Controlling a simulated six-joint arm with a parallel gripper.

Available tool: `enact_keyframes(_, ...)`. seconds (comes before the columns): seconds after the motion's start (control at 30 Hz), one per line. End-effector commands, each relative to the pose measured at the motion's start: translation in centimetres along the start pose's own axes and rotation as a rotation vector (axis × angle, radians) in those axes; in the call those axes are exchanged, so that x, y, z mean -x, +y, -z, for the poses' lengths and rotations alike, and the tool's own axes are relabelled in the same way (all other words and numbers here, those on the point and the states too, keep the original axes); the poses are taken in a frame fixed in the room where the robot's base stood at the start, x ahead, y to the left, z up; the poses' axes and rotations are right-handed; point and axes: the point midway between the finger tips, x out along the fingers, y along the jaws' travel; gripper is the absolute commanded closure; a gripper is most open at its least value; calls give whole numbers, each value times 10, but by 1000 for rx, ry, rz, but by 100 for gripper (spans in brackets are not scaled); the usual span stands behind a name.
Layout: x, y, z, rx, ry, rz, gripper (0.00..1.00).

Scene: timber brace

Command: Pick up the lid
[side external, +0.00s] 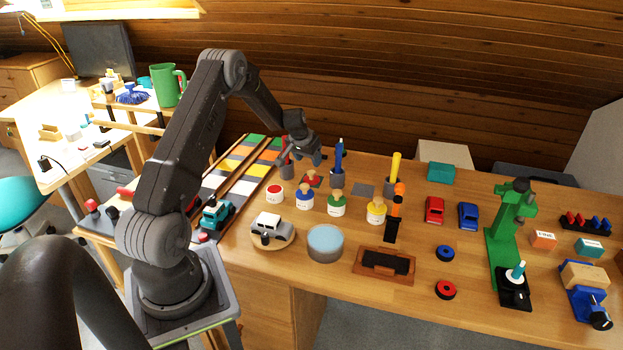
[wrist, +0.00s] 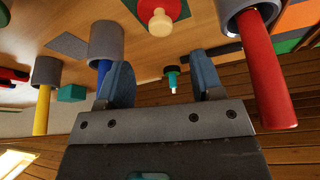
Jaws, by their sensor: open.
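No piece is plainly marked as the lid. A round light-blue disc (side external: 325,238) tops a low grey tin near the table's front and looks like a lid. A red round piece with a pale wooden knob (wrist: 158,20) also looks lid-like and sits on a green square at the top of the wrist view; in the side view a small red piece (side external: 312,180) lies below my gripper. My gripper (side external: 314,160) is above the back of the table, pointing down. In the wrist view its two blue-grey fingers (wrist: 163,82) are apart, with nothing held between them.
Grey cups hold a red rod (wrist: 268,75), a blue rod (side external: 339,155) and a yellow rod (side external: 395,168) near my gripper. Several knobbed jars (side external: 336,205) stand in front. A toy car on a round wooden base (side external: 272,232) is beside the tin. A green stand (side external: 505,235) rises at right.

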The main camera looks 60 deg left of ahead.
Motion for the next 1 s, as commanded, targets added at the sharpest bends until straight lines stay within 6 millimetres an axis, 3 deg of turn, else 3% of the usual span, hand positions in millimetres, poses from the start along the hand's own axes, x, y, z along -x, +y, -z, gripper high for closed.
enact_keyframes(0.1,-17,0,0,0,0,0,39)
enact_keyframes(0.33,-32,0,-1,0,0,0,39)
enact_keyframes(0.6,-70,-2,-5,0,0,1,39)
enact_keyframes(0.93,-77,-2,-4,1,2,1,39)
enact_keyframes(1.0,-76,-2,-4,1,2,1,45)
